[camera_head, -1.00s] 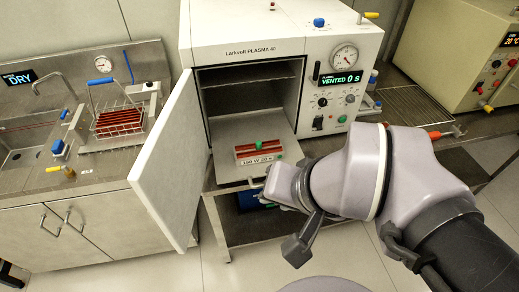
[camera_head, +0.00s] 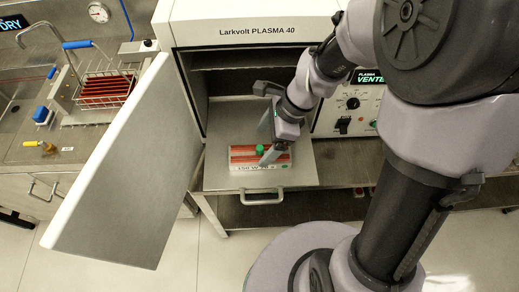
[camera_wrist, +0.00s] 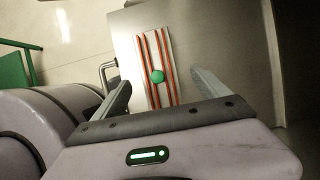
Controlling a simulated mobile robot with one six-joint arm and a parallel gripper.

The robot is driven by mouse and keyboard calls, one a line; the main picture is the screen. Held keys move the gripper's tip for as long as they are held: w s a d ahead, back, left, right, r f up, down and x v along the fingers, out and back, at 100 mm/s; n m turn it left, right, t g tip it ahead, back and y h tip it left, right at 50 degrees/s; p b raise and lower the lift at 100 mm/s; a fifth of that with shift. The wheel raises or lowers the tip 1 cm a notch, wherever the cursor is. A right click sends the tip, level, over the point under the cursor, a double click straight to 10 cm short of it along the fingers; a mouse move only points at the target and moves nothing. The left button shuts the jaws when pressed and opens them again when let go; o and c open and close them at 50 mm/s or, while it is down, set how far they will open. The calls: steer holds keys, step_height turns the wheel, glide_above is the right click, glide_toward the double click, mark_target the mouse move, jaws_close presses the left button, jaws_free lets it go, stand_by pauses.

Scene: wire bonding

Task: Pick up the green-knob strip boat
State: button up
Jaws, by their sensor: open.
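The strip boat (camera_head: 242,156) is a pale tray with red-orange strips and a green knob (camera_head: 260,149). It lies on the pulled-out metal shelf (camera_head: 218,140) of the plasma oven. In the wrist view the boat (camera_wrist: 151,45) runs lengthwise between the fingers, its green knob (camera_wrist: 158,76) near the middle of the gap. My gripper (camera_head: 266,138) is open above the boat, one finger to each side. It holds nothing. In the head view a finger covers part of the boat's right side and its front label.
The plasma oven (camera_head: 250,32) stands open, its white door (camera_head: 125,160) swung out to the left. The shelf has a front handle (camera_head: 262,197). A wire basket (camera_head: 108,88) with red strips stands by the sink at left.

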mark_target(256, 152)
steer(key=shift+b+x, duration=0.35)
steer(key=shift+x, duration=0.55)
steer(key=b+x, duration=0.2)
steer(key=x, duration=0.1)
steer(key=b+x, duration=0.1)
steer(key=shift+s+a+f, duration=0.1)
steer(key=shift+s+f, duration=0.15)
steer(key=shift+r, duration=0.15)
jaws_close()
